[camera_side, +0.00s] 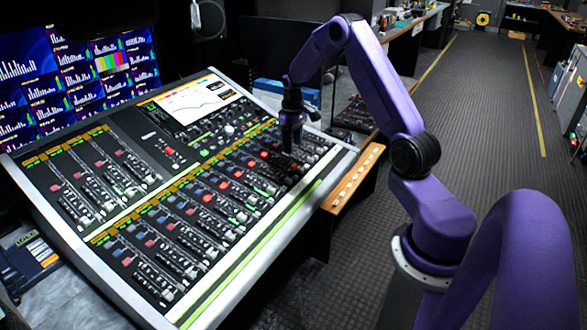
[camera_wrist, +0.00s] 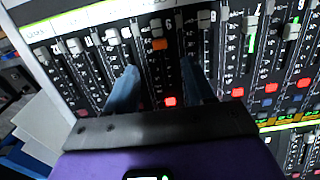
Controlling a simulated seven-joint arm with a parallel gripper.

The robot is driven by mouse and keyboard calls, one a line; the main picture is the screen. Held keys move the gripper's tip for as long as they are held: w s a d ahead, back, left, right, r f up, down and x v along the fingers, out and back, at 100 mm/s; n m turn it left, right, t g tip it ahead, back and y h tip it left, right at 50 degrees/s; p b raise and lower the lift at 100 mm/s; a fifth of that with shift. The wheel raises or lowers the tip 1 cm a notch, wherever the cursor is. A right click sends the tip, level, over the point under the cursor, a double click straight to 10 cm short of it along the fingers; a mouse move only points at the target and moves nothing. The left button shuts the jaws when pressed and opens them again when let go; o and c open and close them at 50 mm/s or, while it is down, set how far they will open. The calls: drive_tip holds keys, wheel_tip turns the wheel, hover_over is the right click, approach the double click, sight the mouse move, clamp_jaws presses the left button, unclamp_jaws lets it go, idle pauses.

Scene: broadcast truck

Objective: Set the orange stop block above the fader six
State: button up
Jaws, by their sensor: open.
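The orange stop block (camera_wrist: 159,44) shows in the wrist view on a fader strip, just below a pale fader cap (camera_wrist: 155,23) in the picture. A "6" seems to be printed near the top of that strip, but it is small. My gripper (camera_wrist: 159,68) is open, with one blue finger on each side of this strip and the block a little beyond the fingertips. Nothing is between the fingers. In the side view my gripper (camera_side: 291,137) points down low over the right part of the mixing console (camera_side: 250,262). I cannot pick out the block there.
Neighbouring fader caps (camera_wrist: 206,18) stand close on both sides of the fingers. Red lit buttons (camera_wrist: 170,101) lie along the strips. The console's screen (camera_side: 195,100) is behind to the left. A wooden ledge (camera_side: 352,180) and open floor (camera_side: 480,120) are to the right.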

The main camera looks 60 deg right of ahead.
sight(293, 165)
drive_tip(key=shift+s+f, duration=0.1)
drive_tip(key=shift+f, duration=3.85)
clamp_jaws()
